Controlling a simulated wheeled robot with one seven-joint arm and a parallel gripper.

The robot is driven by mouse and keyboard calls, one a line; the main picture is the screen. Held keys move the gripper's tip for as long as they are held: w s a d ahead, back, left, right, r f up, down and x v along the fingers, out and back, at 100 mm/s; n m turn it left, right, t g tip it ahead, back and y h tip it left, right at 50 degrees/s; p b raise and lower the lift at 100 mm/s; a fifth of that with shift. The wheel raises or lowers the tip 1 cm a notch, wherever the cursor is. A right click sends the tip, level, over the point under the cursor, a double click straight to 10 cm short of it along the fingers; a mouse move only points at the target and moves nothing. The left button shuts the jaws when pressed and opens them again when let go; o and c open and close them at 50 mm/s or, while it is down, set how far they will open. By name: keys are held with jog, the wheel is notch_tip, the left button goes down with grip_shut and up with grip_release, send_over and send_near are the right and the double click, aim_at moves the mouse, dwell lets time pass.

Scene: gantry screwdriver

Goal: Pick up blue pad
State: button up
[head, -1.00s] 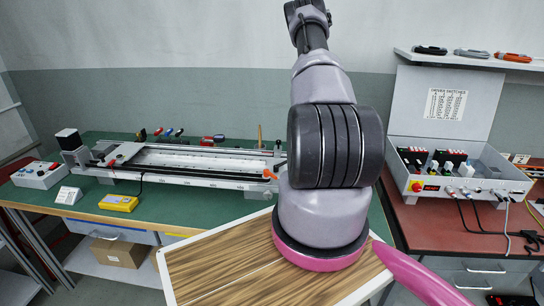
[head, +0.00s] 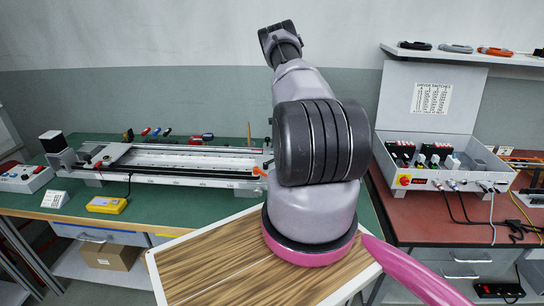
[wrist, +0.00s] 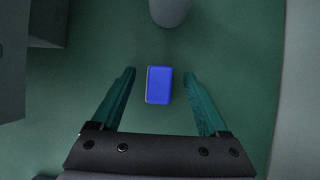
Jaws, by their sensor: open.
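The blue pad (wrist: 159,85) is a small rounded rectangle lying flat on the green surface in the wrist view. My gripper (wrist: 160,76) is open, with its two teal fingers on the left and right of the pad in the picture. Gaps show between the pad and both fingers. The height of the fingers above the pad is hard to tell. In the head view I cannot make out the pad or the gripper's fingers; my arm covers that part of the bench.
A grey rounded object (wrist: 170,10) stands just beyond the pad. A dark box-like shape (wrist: 48,22) is at the left. On the green bench (head: 160,226) are a long gantry rail (head: 190,181) and a yellow meter (head: 106,205). A control box (head: 446,183) stands on the red bench.

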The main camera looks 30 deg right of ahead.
grip_shut()
notch_tip(320, 180, up, 10)
jog(key=shift+r, duration=0.1)
dwell(0.5)
